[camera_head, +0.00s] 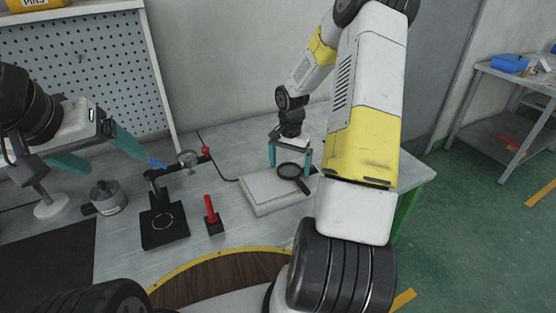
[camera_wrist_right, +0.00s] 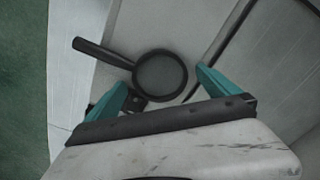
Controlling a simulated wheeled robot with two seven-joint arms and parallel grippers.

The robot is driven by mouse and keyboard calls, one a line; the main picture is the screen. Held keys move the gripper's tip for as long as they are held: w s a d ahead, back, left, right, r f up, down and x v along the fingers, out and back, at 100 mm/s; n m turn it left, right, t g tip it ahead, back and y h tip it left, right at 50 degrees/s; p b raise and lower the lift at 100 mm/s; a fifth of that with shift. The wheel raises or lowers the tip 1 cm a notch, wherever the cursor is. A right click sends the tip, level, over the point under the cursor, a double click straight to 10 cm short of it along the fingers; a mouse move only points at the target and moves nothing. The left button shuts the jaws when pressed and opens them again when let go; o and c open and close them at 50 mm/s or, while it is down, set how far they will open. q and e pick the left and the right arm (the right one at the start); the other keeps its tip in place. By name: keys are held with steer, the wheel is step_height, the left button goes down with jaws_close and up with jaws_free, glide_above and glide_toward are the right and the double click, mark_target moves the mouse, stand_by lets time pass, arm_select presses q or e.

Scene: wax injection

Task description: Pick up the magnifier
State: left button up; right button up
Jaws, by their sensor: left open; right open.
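The magnifier (camera_head: 290,171) is black with a round lens and a short handle. In the head view it is at the right end of a pale flat block, its handle pointing to the lower right. In the right wrist view the magnifier (camera_wrist_right: 160,75) has its lens between the teal fingers and its handle toward the upper left. My right gripper (camera_head: 290,164) is open above it, fingers on either side of the lens; I cannot tell whether they touch it.
The pale block (camera_head: 262,200) lies on the grey table. A pegboard (camera_head: 100,75) stands behind.

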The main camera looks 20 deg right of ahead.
steer(key=c, duration=1.5)
steer(key=shift+r, duration=0.1)
steer(key=shift+c, duration=0.2)
